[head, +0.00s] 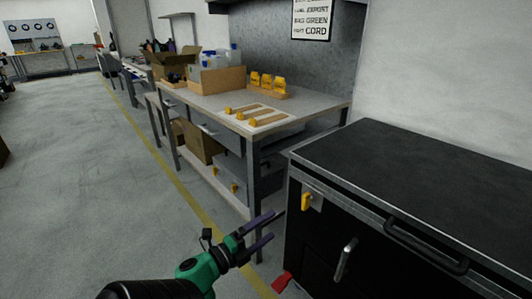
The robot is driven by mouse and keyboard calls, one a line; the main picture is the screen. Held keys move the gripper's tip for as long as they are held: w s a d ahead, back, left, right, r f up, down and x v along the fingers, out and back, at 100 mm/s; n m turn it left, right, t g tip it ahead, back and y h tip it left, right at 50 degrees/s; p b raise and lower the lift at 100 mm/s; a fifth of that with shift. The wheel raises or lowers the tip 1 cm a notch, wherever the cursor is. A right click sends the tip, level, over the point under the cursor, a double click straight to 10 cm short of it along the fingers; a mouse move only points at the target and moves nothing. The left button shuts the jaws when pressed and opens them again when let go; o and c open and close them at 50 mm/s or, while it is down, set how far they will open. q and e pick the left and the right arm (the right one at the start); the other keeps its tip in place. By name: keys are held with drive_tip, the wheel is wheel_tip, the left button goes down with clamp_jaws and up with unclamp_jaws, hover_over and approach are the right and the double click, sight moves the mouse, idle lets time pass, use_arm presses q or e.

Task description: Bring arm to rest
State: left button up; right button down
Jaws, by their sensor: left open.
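My left arm comes in at the bottom, dark with a green wrist section. My left gripper (263,231) has its two purple-grey fingers spread apart with nothing between them. It is open and empty, in front of the left end of the black-topped cabinet (430,170). My right gripper is not in view.
The black cabinet has a bar handle (425,245), a yellow tag-like part (306,201) and a red part (282,282) low down. Open floor (75,160) lies left of the yellow line.

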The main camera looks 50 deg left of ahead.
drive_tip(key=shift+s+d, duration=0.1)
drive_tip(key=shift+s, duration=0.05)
use_arm(q)
wheel_tip(320, 180, down, 19)
drive_tip(key=w+d+n+g+y, duration=0.1)
drive_tip(key=n+g+y, duration=0.2)
drive_tip(key=n+g, duration=0.65)
drive_tip(key=s+d+f+n+g+h, duration=0.25)
drive_tip(key=d+f+n, duration=0.3)
drive_tip(key=f, duration=0.45)
drive_tip(key=s+d+f+n+g+h, duration=0.1)
drive_tip(key=s+d+f+g, duration=0.4)
drive_tip(key=s+d+f, duration=0.4)
drive_tip(key=s+a+r+p, duration=0.3)
drive_tip(key=s+r+p, duration=0.7)
drive_tip(key=p, duration=1.2)
drive_tip(key=s, duration=0.4)
drive_tip(key=shift+r, duration=0.25)
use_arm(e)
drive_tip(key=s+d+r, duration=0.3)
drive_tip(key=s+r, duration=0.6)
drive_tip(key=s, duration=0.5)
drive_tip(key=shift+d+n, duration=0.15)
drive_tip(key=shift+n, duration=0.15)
use_arm(q)
drive_tip(key=shift+s, duration=0.1)
